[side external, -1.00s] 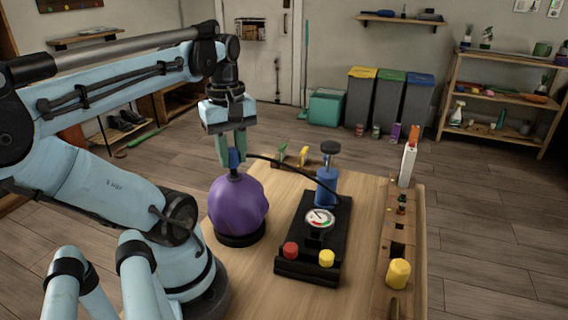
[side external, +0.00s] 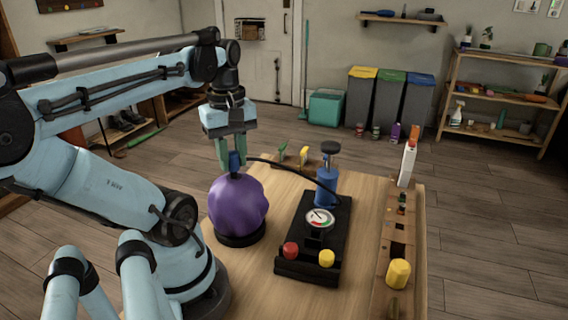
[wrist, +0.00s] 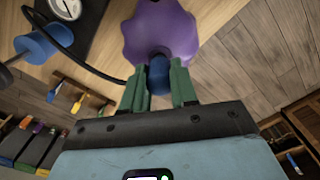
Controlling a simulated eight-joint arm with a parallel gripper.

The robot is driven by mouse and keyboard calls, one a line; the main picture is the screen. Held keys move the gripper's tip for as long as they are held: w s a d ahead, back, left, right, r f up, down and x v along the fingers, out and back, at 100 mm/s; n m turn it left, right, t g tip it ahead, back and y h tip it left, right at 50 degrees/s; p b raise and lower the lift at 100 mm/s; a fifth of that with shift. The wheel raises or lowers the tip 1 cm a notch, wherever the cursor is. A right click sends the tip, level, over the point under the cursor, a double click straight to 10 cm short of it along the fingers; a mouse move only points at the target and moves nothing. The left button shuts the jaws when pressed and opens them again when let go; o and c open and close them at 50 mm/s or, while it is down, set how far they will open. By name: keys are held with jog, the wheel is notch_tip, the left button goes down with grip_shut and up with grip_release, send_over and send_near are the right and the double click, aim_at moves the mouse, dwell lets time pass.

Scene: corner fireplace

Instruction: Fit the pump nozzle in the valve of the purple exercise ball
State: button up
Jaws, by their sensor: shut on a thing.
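The purple exercise ball (side external: 238,208) sits in a black ring base on the table's left side, its surface lumpy; it also shows in the wrist view (wrist: 160,32). My gripper (side external: 232,162) is just above the top of the ball. Its green fingers, also in the wrist view (wrist: 159,92), are shut on the blue pump nozzle (wrist: 158,74). The nozzle's end is at the ball's top. The valve is hidden, so I cannot tell whether the nozzle is in it. A black hose (side external: 280,164) runs from the nozzle to the blue pump (side external: 327,186).
The pump stands on a black base (side external: 292,262) with a gauge (side external: 319,219), a red knob (side external: 290,250) and a yellow knob (side external: 326,258). A wooden rack (side external: 400,235) with a yellow cylinder (side external: 399,273) lines the right edge. Small yellow and green items stand behind.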

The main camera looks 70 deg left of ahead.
jog(key=shift+f, duration=0.95)
dwell(0.5)
jog(key=o, duration=1)
notch_tip(320, 180, up, 12)
jog(key=shift+f, duration=0.1)
jog(key=shift+w+d+f+m, duration=0.1)
jog(key=shift+w+f+m, duration=0.1)
jog(key=shift+w+m, duration=0.15)
jog(key=w+d+f+m+t, duration=0.2)
jog(key=w+d+f+m, duration=0.2)
jog(key=m, duration=0.2)
jog(key=w+d+f+m+t, duration=0.2)
jog(key=w+d+f+m, duration=0.2)
jog(key=w+d+m, duration=0.1)
jog(key=w+d+f+m+t, duration=0.3)
jog(key=w+d+f+m, duration=0.1)
jog(key=m, duration=0.3)
jog(key=shift+w+d+f+m, duration=0.25)
jog(key=shift+w+d+f, duration=0.15)
jog(key=shift+w+d, duration=0.15)
